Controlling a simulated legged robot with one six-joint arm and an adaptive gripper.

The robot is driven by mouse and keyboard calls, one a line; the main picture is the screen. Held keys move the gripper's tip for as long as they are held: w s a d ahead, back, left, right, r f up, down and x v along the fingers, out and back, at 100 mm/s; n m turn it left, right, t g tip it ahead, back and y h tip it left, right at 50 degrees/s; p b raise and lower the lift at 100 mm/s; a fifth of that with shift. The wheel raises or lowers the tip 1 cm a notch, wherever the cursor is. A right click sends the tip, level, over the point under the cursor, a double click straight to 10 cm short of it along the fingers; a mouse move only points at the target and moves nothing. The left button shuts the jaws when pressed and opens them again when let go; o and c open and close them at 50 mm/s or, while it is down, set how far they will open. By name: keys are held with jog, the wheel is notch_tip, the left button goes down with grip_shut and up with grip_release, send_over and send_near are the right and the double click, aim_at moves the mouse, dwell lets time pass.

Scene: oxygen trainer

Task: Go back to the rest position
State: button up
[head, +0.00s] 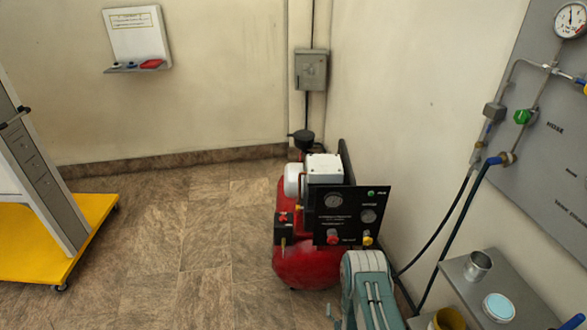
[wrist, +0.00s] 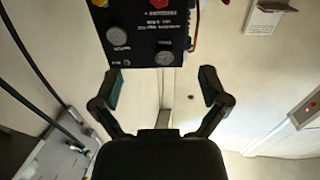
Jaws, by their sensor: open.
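My gripper (wrist: 160,92) shows in the wrist view with its two dark fingers spread wide apart, and nothing is between them. The wrist view looks upside down. A black compressor panel (wrist: 140,38) with gauges appears beyond the fingertips, apart from them. In the head view, my grey-green arm (head: 368,285) stands at the lower middle, in front of the red compressor (head: 305,264). The gripper itself cannot be made out in the head view.
A grey wall panel (head: 550,130) with a gauge, valves and hoses is at right. A yellow-based cart (head: 38,250) stands left. A wall board (head: 137,38) hangs at the back. The tiled floor (head: 180,240) between is clear.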

jog(key=w+r+g, duration=0.3)
jog(key=w+r, duration=0.9)
jog(key=r, duration=0.3)
notch_tip(320, 180, up, 18)
jog(key=s+g, duration=0.2)
jog(key=g, duration=0.1)
jog(key=s+r+g, duration=0.3)
jog(key=s+r, duration=1)
jog(key=s, duration=0.1)
jog(key=s+r+g, duration=0.1)
jog(key=s+r, duration=0.1)
jog(key=s, duration=0.7)
jog(key=s+r+g, duration=0.2)
jog(key=s, duration=0.8)
jog(key=shift+s+r, duration=0.25)
jog(key=shift+s, duration=0.05)
